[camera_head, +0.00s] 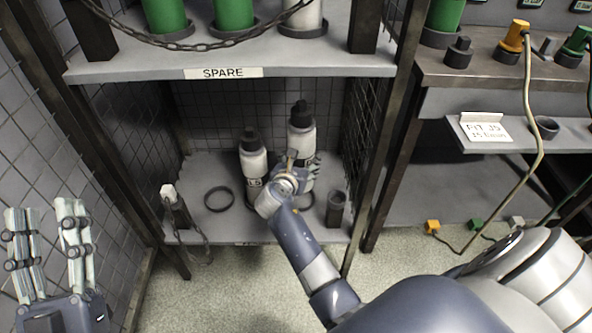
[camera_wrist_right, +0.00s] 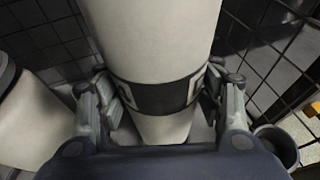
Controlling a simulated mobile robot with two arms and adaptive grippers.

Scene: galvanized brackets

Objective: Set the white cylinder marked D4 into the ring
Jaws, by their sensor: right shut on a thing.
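A white cylinder with a black cap (camera_head: 301,138) is upright at the back right of the lower shelf. My right gripper (camera_head: 296,168) is shut on it. In the right wrist view, the fingers (camera_wrist_right: 163,100) clasp the white cylinder (camera_wrist_right: 155,40) at its black band, whose marking is mostly hidden. A second white cylinder (camera_head: 253,162) stands to its left, its label too small to read surely. An empty black ring (camera_head: 219,199) lies on the shelf at the left. My left gripper (camera_head: 48,235) is open and empty at the lower left, outside the shelf.
A dark cup (camera_head: 336,208) stands at the right shelf edge. A post with a hanging chain (camera_head: 176,210) stands at the front left. The upper SPARE shelf (camera_head: 130,68) is overhead, holding green cylinders (camera_head: 232,14) behind a chain. Mesh walls and uprights flank the bay.

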